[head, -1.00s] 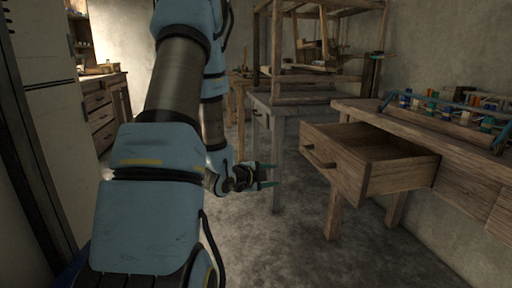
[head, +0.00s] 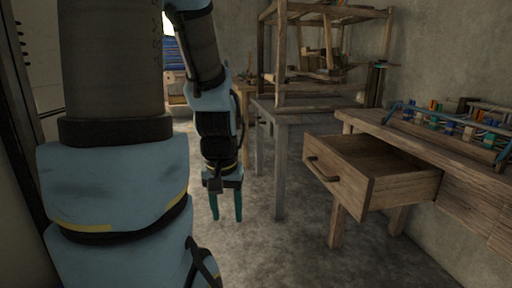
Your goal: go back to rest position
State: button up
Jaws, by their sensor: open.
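My gripper (head: 227,207) hangs at the end of my blue and grey arm, left of the middle of the head view. Its two teal fingers point down, apart, with nothing between them. It is over the open floor, left of the grey table leg and apart from the furniture. My arm fills much of the left side and hides what lies behind it.
A wooden drawer (head: 345,178) stands pulled out, empty where visible, under the bench (head: 465,150) at right. Spools in a rack (head: 455,123) stand on the bench. A wooden loom frame (head: 325,60) rests on a table (head: 290,118) behind. Grey floor (head: 300,250) is clear in front.

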notch_tip(320, 180, up, 26)
jog(key=p, duration=2.4)
jog(key=shift+p, duration=0.3)
